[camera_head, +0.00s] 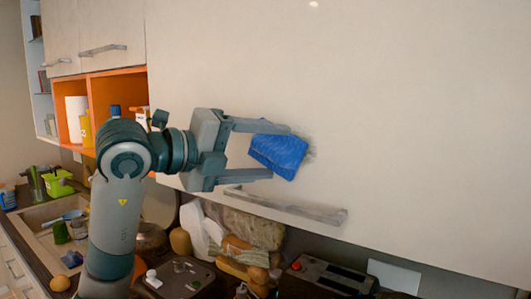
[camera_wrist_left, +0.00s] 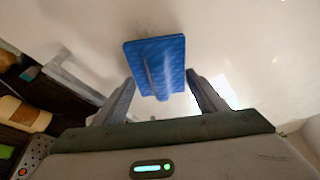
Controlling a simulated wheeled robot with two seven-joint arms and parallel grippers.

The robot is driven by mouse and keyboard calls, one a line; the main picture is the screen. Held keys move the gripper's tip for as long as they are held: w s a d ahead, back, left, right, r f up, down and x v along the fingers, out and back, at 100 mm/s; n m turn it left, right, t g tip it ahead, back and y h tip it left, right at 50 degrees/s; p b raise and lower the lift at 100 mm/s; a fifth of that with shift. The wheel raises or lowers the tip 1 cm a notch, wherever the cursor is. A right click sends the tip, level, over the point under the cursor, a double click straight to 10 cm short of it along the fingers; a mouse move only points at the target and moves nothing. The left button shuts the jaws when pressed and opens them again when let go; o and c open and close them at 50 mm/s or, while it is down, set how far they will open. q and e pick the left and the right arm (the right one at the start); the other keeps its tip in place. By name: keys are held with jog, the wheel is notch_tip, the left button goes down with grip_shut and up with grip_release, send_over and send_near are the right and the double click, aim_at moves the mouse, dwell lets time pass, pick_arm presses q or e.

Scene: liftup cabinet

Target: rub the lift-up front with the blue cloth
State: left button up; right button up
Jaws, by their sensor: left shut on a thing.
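The pale lift-up front (camera_head: 410,120) is closed and fills the right of the head view; it also fills much of the left wrist view (camera_wrist_left: 240,45). A metal bar handle (camera_head: 290,206) runs along its lower edge. My left gripper (camera_head: 277,151) is shut on the blue cloth (camera_head: 280,155), with a finger above and below it. The cloth is at the front, above the handle's left end. A dark smudge (camera_head: 308,143) shows beside the cloth, partly hidden by it. In the left wrist view the cloth (camera_wrist_left: 157,62) sits ahead of the fingers, a ridge along its middle. My right gripper is out of view.
Below the front, a counter holds bread (camera_head: 243,252), a dark tray (camera_head: 180,278) with small items and a dark appliance (camera_head: 328,276). An orange open shelf (camera_head: 108,95) is at left. A sink (camera_head: 45,222) and green container (camera_head: 57,183) lie lower left.

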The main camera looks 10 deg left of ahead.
aim_at(251, 149)
pick_arm(q)
jog(key=shift+w+d, duration=0.1)
jog(key=shift+w, duration=0.2)
dwell(0.8)
jog(key=shift+w+a, duration=0.25)
jog(key=shift+a, duration=0.4)
jog(key=shift+w+a, duration=0.25)
jog(key=shift+a, duration=0.35)
jog(key=shift+a, duration=0.15)
jog(key=shift+w+a+b, duration=0.2)
jog(key=shift+w+a, duration=0.05)
jog(key=shift+a, duration=0.3)
jog(key=shift+w+a+b, duration=0.2)
jog(key=shift+w+a, duration=0.05)
jog(key=shift+a, duration=0.3)
jog(key=shift+s+d, duration=0.1)
jog(key=shift+d, duration=0.1)
jog(key=shift+s+d, duration=0.3)
jog(key=shift+d, duration=0.45)
jog(key=shift+s+d, duration=0.3)
jog(key=shift+d, duration=0.4)
jog(key=shift+d, duration=0.15)
